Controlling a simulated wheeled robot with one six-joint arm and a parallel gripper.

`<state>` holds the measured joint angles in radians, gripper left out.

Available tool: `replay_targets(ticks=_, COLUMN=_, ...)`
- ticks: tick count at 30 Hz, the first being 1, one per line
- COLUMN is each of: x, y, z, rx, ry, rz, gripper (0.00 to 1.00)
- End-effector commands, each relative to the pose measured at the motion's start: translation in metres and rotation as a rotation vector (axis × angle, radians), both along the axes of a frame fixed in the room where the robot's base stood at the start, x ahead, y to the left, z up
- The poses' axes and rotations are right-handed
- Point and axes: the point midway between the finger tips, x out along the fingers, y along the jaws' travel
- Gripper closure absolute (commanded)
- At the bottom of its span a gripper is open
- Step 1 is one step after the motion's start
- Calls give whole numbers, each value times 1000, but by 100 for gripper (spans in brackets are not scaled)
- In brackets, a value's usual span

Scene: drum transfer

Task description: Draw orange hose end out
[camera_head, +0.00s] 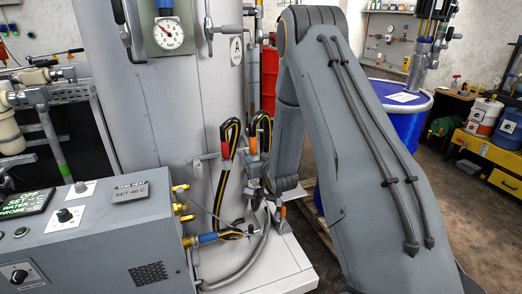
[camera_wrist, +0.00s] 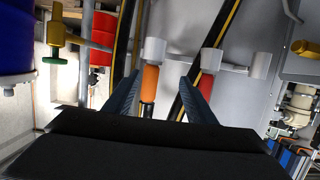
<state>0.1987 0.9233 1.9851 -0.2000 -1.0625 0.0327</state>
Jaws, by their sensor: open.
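In the wrist view the orange hose end (camera_wrist: 150,82) hangs in a grey clip (camera_wrist: 153,52). My gripper (camera_wrist: 161,77) is open, with one finger to each side of the orange end; I cannot tell whether either touches it. The red hose end (camera_wrist: 206,88) sits in a second grey clip (camera_wrist: 212,62), close by the right finger and partly hidden by it. In the head view the orange end (camera_head: 251,142) and the red end (camera_head: 226,140) hang side by side on black-and-yellow hoses at the cabinet. My gripper (camera_head: 258,170) is small there and partly hidden.
The pale cabinet (camera_head: 165,100) stands behind the hoses. A grey control box (camera_head: 95,235) with brass ports is at front left, with a blue-ended hose (camera_head: 209,238) at its side. A blue drum (camera_head: 400,108) stands behind my arm; a red drum (camera_head: 269,75) is further back.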

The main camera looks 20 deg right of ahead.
Motion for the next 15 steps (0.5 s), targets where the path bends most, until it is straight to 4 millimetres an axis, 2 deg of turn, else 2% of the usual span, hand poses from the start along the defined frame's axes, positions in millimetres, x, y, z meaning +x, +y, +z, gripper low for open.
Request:
replay_targets(ticks=6, x=5, y=-15, z=5, rx=10, ry=-209, rz=10, gripper=49)
replay_targets(ticks=15, x=10, y=-18, z=8, rx=12, ry=-283, rz=16, gripper=49)
